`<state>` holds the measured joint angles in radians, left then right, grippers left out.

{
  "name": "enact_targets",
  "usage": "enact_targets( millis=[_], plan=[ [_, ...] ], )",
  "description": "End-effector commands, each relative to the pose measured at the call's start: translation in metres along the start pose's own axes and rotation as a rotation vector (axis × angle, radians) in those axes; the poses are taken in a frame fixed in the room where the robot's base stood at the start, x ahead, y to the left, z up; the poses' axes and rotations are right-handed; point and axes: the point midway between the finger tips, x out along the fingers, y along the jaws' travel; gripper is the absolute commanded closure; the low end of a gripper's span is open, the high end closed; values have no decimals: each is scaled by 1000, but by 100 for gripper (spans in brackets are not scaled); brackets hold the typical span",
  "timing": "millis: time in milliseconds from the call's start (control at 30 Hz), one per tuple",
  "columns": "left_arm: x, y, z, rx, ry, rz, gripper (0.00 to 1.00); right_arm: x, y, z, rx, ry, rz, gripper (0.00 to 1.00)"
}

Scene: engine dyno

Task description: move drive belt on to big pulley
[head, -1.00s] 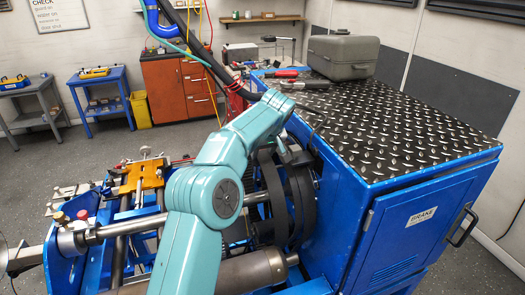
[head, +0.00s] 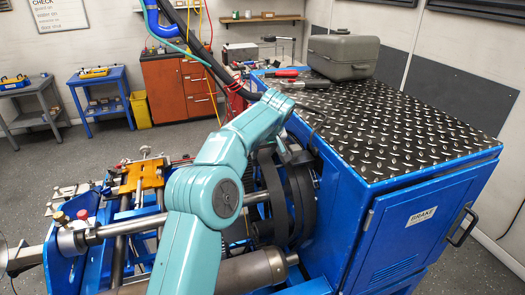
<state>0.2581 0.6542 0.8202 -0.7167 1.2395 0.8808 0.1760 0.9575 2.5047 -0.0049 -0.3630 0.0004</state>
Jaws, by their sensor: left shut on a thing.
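My left arm reaches over the blue machine, and its gripper (head: 296,156) points down at the top of the black drive belt (head: 271,186). The gripper is shut on the belt; its fingertips are small and partly hidden. The belt hangs as a wide dark loop beside the blue cabinet, around the line of the shaft. The big pulley (head: 302,205) is dark and stands close against the cabinet side. Belt and pulley overlap in view, so I cannot tell whether the belt touches its rim. My right gripper is not in view.
The blue brake cabinet (head: 415,240) with its black tread-plate top stands right of the pulley. A grey case (head: 343,57) and red-handled tools (head: 281,73) lie on top. A steel shaft (head: 255,198) and a grey cylinder (head: 247,270) lie left of and below the belt.

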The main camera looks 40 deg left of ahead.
Motion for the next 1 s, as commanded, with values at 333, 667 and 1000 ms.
enact_targets(
  millis=[333,667,1000],
  plan=[
    [1,-14,0,-2,2,1,83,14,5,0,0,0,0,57],
    [1,-30,1,-1,2,1,83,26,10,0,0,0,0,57],
    [0,-48,1,-2,2,0,83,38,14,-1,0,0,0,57]
  ],
)
